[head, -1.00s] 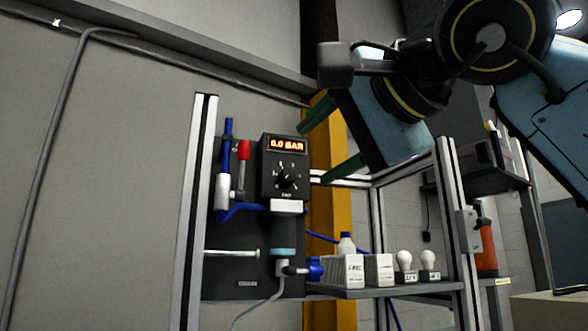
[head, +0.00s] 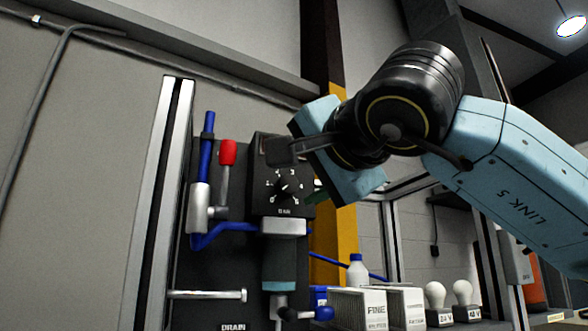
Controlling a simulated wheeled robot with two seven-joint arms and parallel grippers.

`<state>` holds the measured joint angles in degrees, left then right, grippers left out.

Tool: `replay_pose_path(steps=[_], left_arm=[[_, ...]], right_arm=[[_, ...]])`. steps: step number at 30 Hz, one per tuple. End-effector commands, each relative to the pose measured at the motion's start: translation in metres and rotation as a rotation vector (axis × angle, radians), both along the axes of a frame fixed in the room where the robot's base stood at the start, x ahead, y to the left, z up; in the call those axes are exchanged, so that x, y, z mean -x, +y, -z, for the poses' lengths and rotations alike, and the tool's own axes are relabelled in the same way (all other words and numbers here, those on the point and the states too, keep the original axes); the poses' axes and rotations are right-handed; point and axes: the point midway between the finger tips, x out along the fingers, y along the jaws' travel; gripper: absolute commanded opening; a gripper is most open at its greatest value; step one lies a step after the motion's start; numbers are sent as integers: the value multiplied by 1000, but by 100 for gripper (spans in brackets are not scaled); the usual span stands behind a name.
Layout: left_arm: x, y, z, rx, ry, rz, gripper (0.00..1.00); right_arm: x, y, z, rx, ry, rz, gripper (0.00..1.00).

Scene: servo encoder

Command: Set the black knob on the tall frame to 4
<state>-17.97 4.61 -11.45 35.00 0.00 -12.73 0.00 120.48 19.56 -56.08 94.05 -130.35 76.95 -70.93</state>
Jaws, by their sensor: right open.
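The black knob (head: 281,188) sits on the face of a dark control box (head: 259,207) mounted on the tall aluminium frame (head: 160,190). White numerals ring the knob. Its exact setting is too small to read surely. My right gripper (head: 313,190) is just right of the knob, its pale-blue body above and to the right. It is open; one green fingertip shows beside the box's right edge and the other is hidden. I cannot tell whether it touches the box. My left gripper is out of view.
A red-handled lever (head: 227,153) and blue pipes (head: 225,230) are left of the box. Below right, a shelf holds white filter boxes (head: 360,308), a white bottle (head: 358,270) and bulbs (head: 435,295). A yellow column (head: 346,228) stands behind.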

Motion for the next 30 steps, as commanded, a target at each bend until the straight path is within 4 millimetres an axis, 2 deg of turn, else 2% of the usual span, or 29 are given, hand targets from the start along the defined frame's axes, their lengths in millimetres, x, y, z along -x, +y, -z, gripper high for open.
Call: replay_pose_path(steps=[3,6,18,28,30], left_arm=[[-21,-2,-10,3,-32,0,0],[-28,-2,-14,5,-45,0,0],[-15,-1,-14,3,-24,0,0],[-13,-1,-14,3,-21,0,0],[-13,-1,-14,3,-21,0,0]], right_arm=[[-17,8,-2,0,2,-1,51],[-26,12,-1,0,2,0,51],[-33,14,1,0,0,0,51],[-33,14,0,0,0,0,8],[-32,14,0,-1,0,0,7]])
